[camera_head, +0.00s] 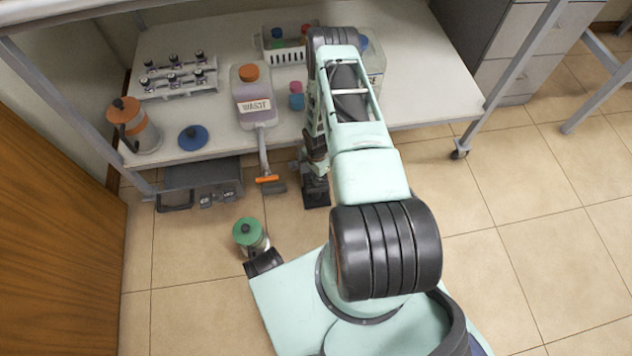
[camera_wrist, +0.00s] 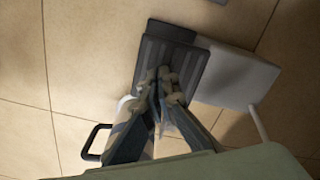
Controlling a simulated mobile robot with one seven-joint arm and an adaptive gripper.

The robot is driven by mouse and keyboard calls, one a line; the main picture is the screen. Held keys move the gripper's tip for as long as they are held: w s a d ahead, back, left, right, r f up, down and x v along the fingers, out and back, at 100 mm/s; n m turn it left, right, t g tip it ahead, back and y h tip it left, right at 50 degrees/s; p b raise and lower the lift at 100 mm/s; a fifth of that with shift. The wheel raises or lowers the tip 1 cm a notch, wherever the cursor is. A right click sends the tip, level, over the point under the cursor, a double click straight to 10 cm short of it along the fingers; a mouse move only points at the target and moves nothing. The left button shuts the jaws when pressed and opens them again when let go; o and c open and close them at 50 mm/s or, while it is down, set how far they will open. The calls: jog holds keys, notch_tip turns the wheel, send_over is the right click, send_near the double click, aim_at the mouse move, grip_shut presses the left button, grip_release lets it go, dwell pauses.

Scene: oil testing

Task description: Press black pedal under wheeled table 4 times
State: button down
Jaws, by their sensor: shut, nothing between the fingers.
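The black pedal (camera_wrist: 150,65), a dark ribbed plate, lies on the tiled floor in the wrist view. My gripper (camera_wrist: 164,80) is shut and empty, with its fingertips over the ribbed face of the pedal. I cannot tell whether the tips touch it. In the head view my arm reaches forward to the front edge of the wheeled table (camera_head: 425,118). A dark shape at the end of my arm is partly hidden there, so pedal and gripper are hard to tell apart.
A green-capped canister (camera_head: 248,232) stands on the floor to the left of my arm. A grey box (camera_head: 200,176) sits under the table's left side. A waste bottle (camera_head: 252,95) and several vials stand on the shelf.

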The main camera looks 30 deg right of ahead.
jog(key=shift+f+b, duration=1.3)
jog(key=shift+f, duration=0.2)
jog(key=shift+r, duration=0.1)
jog(key=shift+r+p, duration=0.9)
jog(key=shift+r, duration=0.55)
jog(key=shift+f, duration=0.1)
